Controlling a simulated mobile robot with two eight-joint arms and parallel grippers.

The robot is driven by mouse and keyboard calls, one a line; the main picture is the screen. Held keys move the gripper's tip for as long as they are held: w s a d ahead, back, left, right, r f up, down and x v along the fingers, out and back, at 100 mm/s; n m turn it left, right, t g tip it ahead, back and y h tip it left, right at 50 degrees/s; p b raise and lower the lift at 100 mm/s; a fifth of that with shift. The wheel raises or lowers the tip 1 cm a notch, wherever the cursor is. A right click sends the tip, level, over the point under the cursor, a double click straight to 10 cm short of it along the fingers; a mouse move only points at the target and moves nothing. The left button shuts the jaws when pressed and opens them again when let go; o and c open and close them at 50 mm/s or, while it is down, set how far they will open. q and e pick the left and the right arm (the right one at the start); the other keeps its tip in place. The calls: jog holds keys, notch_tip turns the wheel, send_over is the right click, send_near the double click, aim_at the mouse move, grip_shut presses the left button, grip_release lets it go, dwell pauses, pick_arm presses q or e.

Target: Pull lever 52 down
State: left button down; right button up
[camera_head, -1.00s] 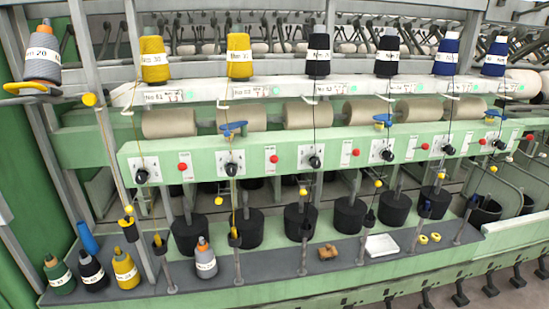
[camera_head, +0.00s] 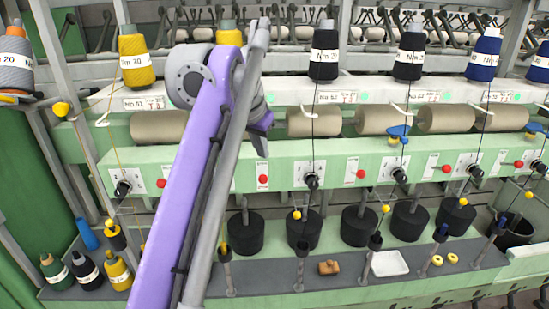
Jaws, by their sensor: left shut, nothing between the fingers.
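The spinning frame's green front panel (camera_head: 330,172) carries a row of black levers on white plates. One lever (camera_head: 123,188) shows at the left, another (camera_head: 312,181) right of my arm, and another (camera_head: 400,176) further right. The lever between the first two is hidden behind my arm. The small plates on the white rail are hard to read, so I cannot tell surely which lever is 52. My left gripper (camera_head: 262,150) points down in front of the panel, shut and empty, with its fingers partly hidden by my arm. It appears apart from the visible levers. My right gripper is not in view.
Red buttons (camera_head: 263,181) sit between the levers. Yarn cones stand above, including a black one (camera_head: 324,62). Threads hang down past the panel. Black cylinders (camera_head: 303,231) and a grey shelf (camera_head: 335,288) with posts, small cones and a white tray (camera_head: 389,263) lie below.

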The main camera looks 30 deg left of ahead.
aim_at(263, 177)
pick_arm(q)
jog(key=shift+s+a+r, duration=0.2)
jog(key=shift+s+r, duration=0.05)
jog(key=shift+r, duration=0.25)
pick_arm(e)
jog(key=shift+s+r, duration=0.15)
pick_arm(q)
jog(key=b+x, duration=0.1)
jog(key=x, duration=0.9)
jog(key=shift+w, duration=0.1)
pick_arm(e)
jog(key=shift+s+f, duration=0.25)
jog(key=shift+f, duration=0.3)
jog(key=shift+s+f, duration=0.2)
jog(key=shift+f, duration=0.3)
pick_arm(q)
jog(key=shift+d+f, duration=0.1)
jog(key=shift+f, duration=0.05)
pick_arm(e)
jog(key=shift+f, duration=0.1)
